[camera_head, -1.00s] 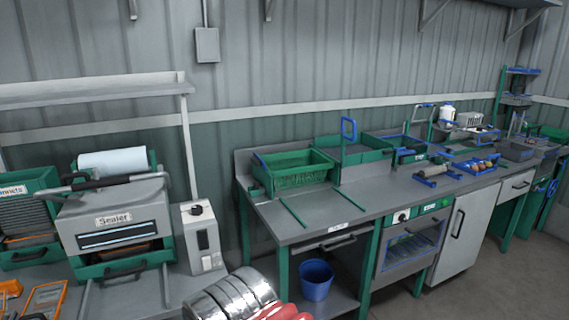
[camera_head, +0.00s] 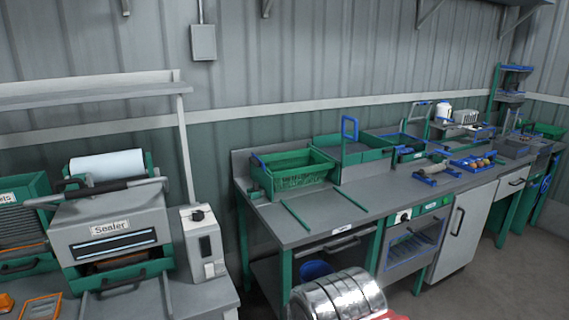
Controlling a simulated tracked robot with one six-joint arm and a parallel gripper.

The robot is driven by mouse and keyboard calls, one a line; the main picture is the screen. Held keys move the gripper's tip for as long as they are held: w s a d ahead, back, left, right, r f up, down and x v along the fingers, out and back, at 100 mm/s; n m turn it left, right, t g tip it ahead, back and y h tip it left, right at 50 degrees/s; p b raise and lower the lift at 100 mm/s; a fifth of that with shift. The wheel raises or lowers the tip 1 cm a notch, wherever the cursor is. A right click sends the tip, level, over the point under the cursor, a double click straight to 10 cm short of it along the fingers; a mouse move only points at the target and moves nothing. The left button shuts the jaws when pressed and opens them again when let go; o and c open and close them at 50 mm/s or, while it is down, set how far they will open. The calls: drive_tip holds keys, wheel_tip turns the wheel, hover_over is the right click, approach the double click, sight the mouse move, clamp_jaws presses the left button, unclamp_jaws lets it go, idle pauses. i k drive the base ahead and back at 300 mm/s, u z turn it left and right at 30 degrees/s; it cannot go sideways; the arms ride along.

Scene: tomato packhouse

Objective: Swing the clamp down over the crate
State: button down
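A green crate (camera_head: 303,179) with open-work sides sits on the grey bench top against the back wall. A blue loop handle (camera_head: 349,128) stands upright on an arm just right of the crate; it looks like the clamp, raised and not over the crate. My gripper is not in view; only a silver and red part of my arm shows at the bottom, in front of the bench and well below the crate.
Two green rails (camera_head: 296,216) lie on the bench before the crate. Another green tray (camera_head: 361,151) stands to its right, then rollers and tools. A sealer (camera_head: 112,240) stands on the left table. A blue bucket (camera_head: 314,268) is partly hidden under the bench.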

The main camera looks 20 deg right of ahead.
sight(257, 162)
drive_tip(key=z, duration=0.3)
drive_tip(key=i, duration=1)
drive_tip(key=u, duration=1.5)
drive_tip(key=k, duration=0.55)
